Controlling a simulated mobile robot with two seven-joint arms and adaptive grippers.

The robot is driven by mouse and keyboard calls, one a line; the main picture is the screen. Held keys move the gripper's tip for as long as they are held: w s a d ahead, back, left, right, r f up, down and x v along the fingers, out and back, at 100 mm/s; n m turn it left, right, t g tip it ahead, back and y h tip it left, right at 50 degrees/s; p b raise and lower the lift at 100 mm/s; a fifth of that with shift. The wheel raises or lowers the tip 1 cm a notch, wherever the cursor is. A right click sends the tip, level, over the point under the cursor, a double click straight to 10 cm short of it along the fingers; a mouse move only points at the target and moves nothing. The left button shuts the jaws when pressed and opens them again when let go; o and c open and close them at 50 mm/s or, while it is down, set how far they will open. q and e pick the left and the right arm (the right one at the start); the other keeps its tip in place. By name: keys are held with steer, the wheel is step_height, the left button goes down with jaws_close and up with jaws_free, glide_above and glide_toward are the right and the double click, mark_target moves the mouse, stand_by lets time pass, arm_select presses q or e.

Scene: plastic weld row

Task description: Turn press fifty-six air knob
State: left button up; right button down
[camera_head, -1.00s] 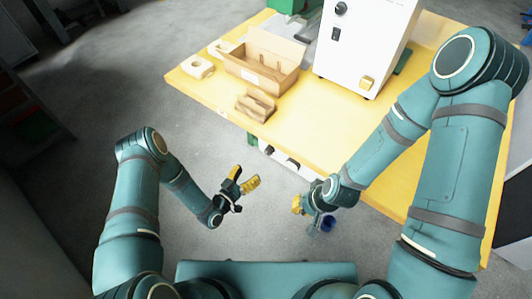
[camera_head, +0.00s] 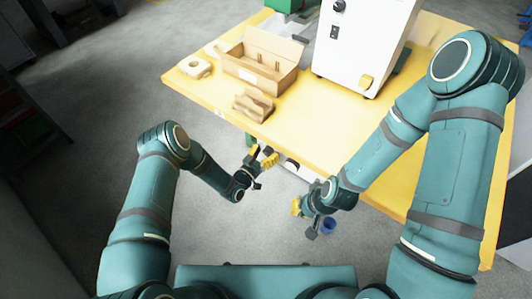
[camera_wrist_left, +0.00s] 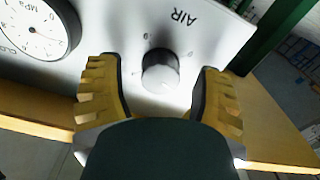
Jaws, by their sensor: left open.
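The air knob (camera_wrist_left: 160,72) is a grey round knob on a pale panel (camera_wrist_left: 115,45), beside the upside-down word AIR in the left wrist view. My left gripper (camera_wrist_left: 158,95) is open, with one yellow-padded finger on each side of the knob and gaps visible between them. No contact with the knob shows. In the head view my left gripper (camera_head: 262,157) is just below the table's front edge, by the panel under it. My right gripper (camera_head: 303,217) hangs in front of the table, lower and to the right; its finger gap is unclear.
A pressure gauge (camera_wrist_left: 32,28) sits left of the knob. A green post (camera_wrist_left: 275,35) rises at the right. The yellow table (camera_head: 320,125) holds an open cardboard box (camera_head: 262,68), a brown part (camera_head: 254,104), a tape roll (camera_head: 196,67) and a white machine (camera_head: 362,45).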

arm_select(q)
steer(key=shift+o, duration=0.2)
jaws_close()
steer(key=shift+m, duration=0.3)
steer(key=m, duration=0.3)
steer(key=shift+m, duration=0.3)
steer(key=m, duration=0.4)
steer(key=shift+d+m, duration=0.1)
steer(key=shift+m, duration=0.2)
steer(key=m, duration=0.4)
steer(key=shift+m, duration=2.5)
